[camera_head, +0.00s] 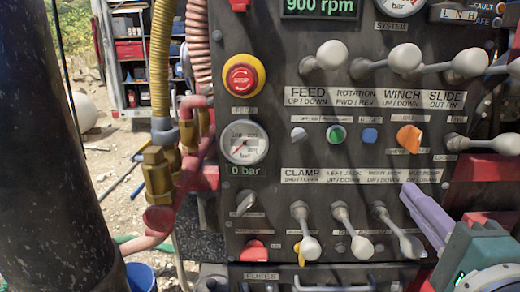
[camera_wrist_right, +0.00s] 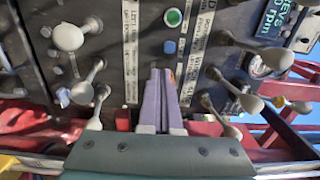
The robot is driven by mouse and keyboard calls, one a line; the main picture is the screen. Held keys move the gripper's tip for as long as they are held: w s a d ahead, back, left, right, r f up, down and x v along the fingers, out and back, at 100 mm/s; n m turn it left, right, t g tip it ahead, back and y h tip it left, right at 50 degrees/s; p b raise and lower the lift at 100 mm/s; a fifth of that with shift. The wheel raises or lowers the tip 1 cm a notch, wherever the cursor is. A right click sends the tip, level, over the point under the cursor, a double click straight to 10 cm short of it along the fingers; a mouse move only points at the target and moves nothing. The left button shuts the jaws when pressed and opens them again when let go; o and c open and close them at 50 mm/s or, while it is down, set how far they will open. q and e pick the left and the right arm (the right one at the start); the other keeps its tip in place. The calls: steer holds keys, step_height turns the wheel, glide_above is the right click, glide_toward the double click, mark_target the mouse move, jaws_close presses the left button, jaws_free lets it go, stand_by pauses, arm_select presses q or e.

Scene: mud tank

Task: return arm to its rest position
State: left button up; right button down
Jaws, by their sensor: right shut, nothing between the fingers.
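My right gripper (camera_head: 408,190) comes in from the lower right of the head view, its purple fingers together and empty. Its tips are in front of the dark control panel (camera_head: 262,185), close to the label row above the lower levers. I cannot tell whether they touch the panel. In the right wrist view the shut fingers (camera_wrist_right: 160,74) point at the panel between its lever rows, near a blue button (camera_wrist_right: 169,47). My left gripper is not in view.
Levers with pale knobs stick out near my right gripper: the lower right lever (camera_head: 400,235), the winch lever (camera_head: 395,60) and a right-edge lever (camera_head: 480,143). An orange switch (camera_head: 409,138) is just above the fingertips. Brass hose fittings (camera_head: 160,170) stand left of the panel.

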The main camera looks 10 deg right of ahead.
steer(key=s+a+f+n+g+y, duration=0.3)
steer(key=a+n+g, duration=0.15)
steer(key=n, duration=0.25)
steer(key=s+a+f+n+g+y, duration=0.35)
steer(key=a+n, duration=0.25)
steer(key=n, duration=0.2)
steer(key=s+d+f+n+g+h, duration=0.25)
steer(key=s+n+g, duration=0.4)
steer(key=s, duration=0.55)
step_height(320, 180, up, 15)
steer(key=n+p, duration=0.1)
steer(key=p, duration=1.4)
steer(key=shift+s+d, duration=0.3)
steer(key=shift+s, duration=0.15)
